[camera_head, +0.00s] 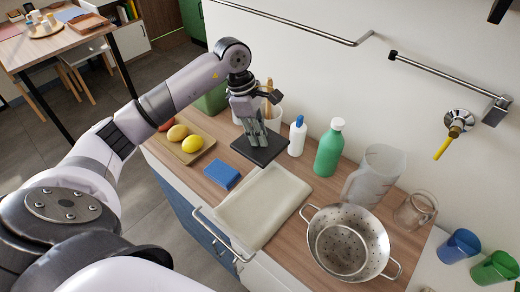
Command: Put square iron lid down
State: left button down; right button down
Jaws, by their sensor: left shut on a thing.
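The square iron lid (272,153) is a flat black plate in the head view, near the middle of the wooden counter (200,187). My left gripper (257,138) points down over it and is shut on it from above; the fingers hide the part that they grip. The lid looks level and overlaps the far edge of the pale cloth in the picture. I cannot tell whether it touches the counter or hangs just above it. My right gripper is not in view.
A blue sponge (221,174) and a folded cloth (262,206) lie in front. A tray with a lemon (192,144) is left. A white bottle (297,137), green bottle (329,150), clear jug (376,178) and colander (347,242) stand right.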

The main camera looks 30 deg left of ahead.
aim_at(259, 153)
pick_arm(q)
notch_tip(259, 153, down, 3)
jog(key=shift+w+f, duration=0.1)
jog(key=shift+f, duration=0.05)
jog(key=shift+f+p, duration=0.6)
jog(key=shift+f, duration=1.65)
jog(key=c, duration=1.8)
grip_release()
jog(key=shift+s+d+f, duration=0.1)
jog(key=shift+s+f, duration=0.05)
jog(key=shift+s, duration=0.05)
jog(key=o, duration=0.4)
jog(key=shift+c, duration=0.2)
